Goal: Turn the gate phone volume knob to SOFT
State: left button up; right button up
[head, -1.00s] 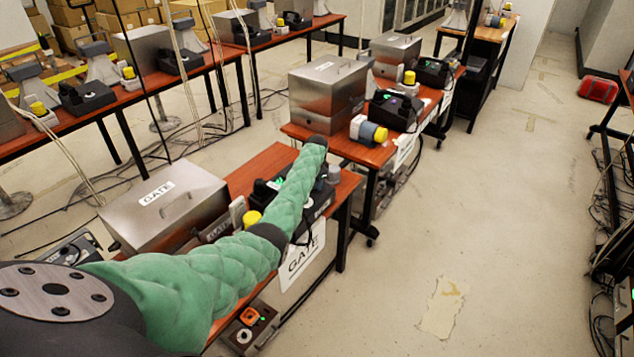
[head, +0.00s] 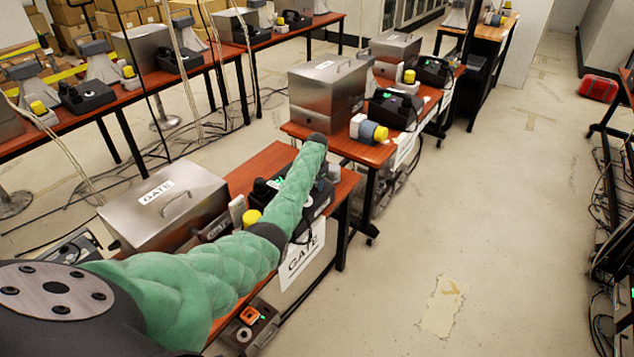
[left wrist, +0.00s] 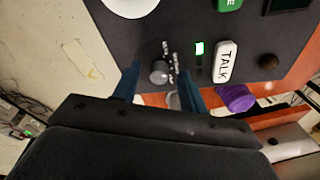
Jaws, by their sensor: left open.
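The gate phone is a black desk unit (head: 318,207) on the near red-brown table, partly hidden behind my left arm in the head view. In the left wrist view its black panel (left wrist: 110,48) carries a small grey volume knob (left wrist: 159,74) with tiny white lettering beside it, too small to read. My left gripper (left wrist: 160,68) is open, with one dark blue finger on each side of the knob and a visible gap to each. Whether the fingertips reach down to knob height is unclear. In the head view the fingers cannot be made out. My right gripper is not in view.
The panel also has a white TALK button (left wrist: 226,62), a lit green indicator (left wrist: 199,48) and a dark round knob (left wrist: 268,62). A metal GATE box (head: 165,205) and a yellow-capped part (head: 252,217) stand nearby. The floor to the right is open.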

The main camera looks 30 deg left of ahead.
pick_arm(q)
jog(key=shift+r, duration=0.35)
jog(key=r, duration=0.2)
jog(key=r+b, duration=0.2)
jog(key=r, duration=0.1)
jog(key=shift+s+d+r, duration=0.2)
jog(key=shift+s+r, duration=0.25)
jog(key=shift+r, duration=0.4)
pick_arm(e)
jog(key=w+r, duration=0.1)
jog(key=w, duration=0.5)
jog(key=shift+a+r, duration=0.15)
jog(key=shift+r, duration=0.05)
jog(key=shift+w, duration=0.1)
